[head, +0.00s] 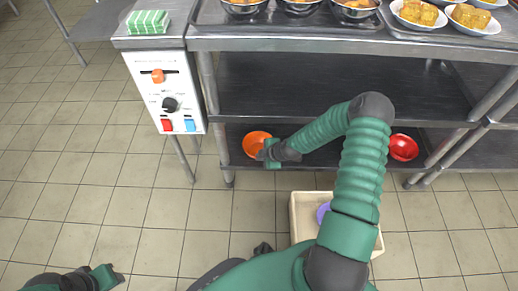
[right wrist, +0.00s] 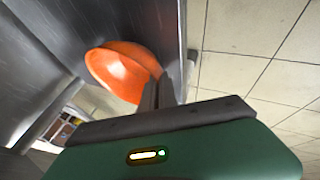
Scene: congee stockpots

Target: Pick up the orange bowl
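The orange bowl (head: 256,142) is at the left end of the lower shelf in the head view. It also shows in the right wrist view (right wrist: 120,70), with its inside facing the camera. My right gripper (head: 267,151) is at the bowl's right side. In the right wrist view its fingers (right wrist: 158,88) are close together on the bowl's rim, and they hide part of that edge. Whether the bowl still touches the shelf is not clear. My left gripper (head: 108,275) is low at the left over the floor, far from the bowl; its fingers are not clear.
The lower shelf (head: 340,155) lies under a middle shelf (head: 290,88) and a counter. A red bowl (head: 403,147) sits at the lower shelf's right. A cream crate (head: 300,215) with a purple item (head: 323,212) stands on the floor. A control box (head: 165,95) and table leg are at left.

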